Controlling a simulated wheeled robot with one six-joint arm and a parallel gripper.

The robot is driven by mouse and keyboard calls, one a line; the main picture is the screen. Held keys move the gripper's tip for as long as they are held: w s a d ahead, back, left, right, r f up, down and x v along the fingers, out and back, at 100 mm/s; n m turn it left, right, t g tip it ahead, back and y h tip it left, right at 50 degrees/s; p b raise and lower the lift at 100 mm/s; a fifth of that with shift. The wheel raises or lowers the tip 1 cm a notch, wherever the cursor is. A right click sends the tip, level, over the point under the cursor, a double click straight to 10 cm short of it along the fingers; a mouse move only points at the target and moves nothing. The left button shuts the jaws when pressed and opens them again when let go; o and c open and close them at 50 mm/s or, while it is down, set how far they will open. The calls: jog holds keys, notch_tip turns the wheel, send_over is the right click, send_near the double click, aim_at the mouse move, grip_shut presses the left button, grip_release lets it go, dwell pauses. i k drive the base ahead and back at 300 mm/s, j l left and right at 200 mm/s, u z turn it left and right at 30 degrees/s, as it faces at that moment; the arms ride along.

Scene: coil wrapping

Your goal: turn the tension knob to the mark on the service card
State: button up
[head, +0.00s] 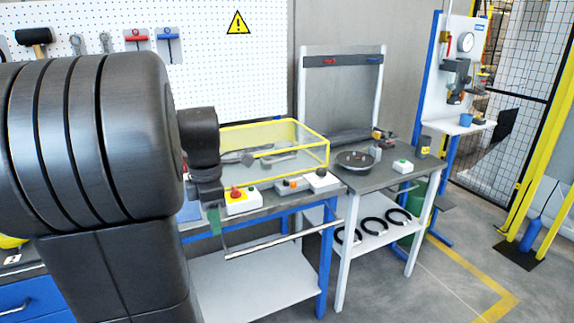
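My arm fills the left side of the head view. Its dark end, with my gripper (208,193), hangs over the front edge of the workbench, just left of the control boxes. The fingers are small and dark, and I cannot tell whether they are open or shut. A grey box with a small orange part (291,185) and a light box with a dark knob (321,179) stand at the bench front, apart from my gripper. I cannot tell which is the tension knob, and no mark is readable. I cannot make out the service card for certain.
A yellow box with a red button (239,200) stands close right of my gripper. A yellow-framed clear guard (274,146) is behind. Right of it, a side table (385,178) bears a dark round plate (355,161) and a green-button box (403,166). Black rings (372,228) lie below.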

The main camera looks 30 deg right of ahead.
aim_at(321, 171)
jog(key=i+l+u, duration=0.1)
jog(key=l+u, duration=0.25)
jog(key=l, duration=0.25)
jog(key=l+u, duration=0.3)
jog(key=l, duration=0.35)
jog(key=l+u, duration=0.35)
jog(key=l, duration=1)
jog(key=k+l, duration=0.1)
jog(key=l, duration=0.6)
jog(key=k+l+u, duration=0.1)
jog(key=l, duration=0.6)
